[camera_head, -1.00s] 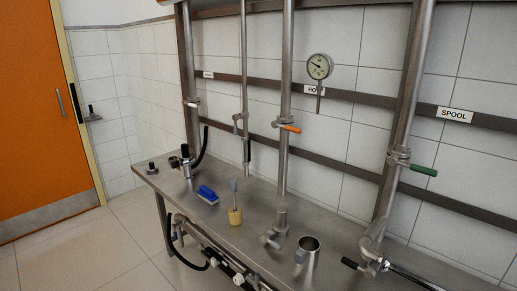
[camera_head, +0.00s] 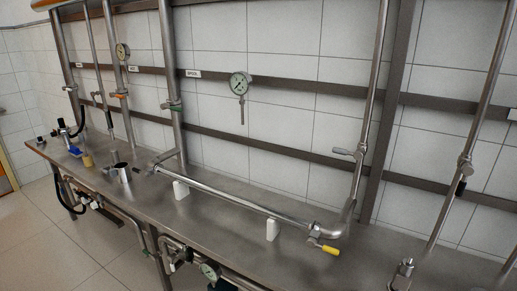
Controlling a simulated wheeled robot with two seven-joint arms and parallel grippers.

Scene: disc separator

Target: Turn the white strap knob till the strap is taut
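No strap and no knob that I can make out as a strap knob show in the head view. Two white upright blocks stand on the steel bench, a left one (camera_head: 181,190) and a right one (camera_head: 272,230), beside a long horizontal steel pipe (camera_head: 230,200). I cannot tell whether either block bears on the strap. Neither of my grippers is in view.
The steel bench (camera_head: 215,238) runs across the view, with vertical pipes behind it. A yellow-handled valve (camera_head: 329,249) sits at the pipe's right end. A gauge (camera_head: 240,84) hangs on the wall rail. More pipes and a gauge (camera_head: 210,270) are below the front edge. Open floor lies at left.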

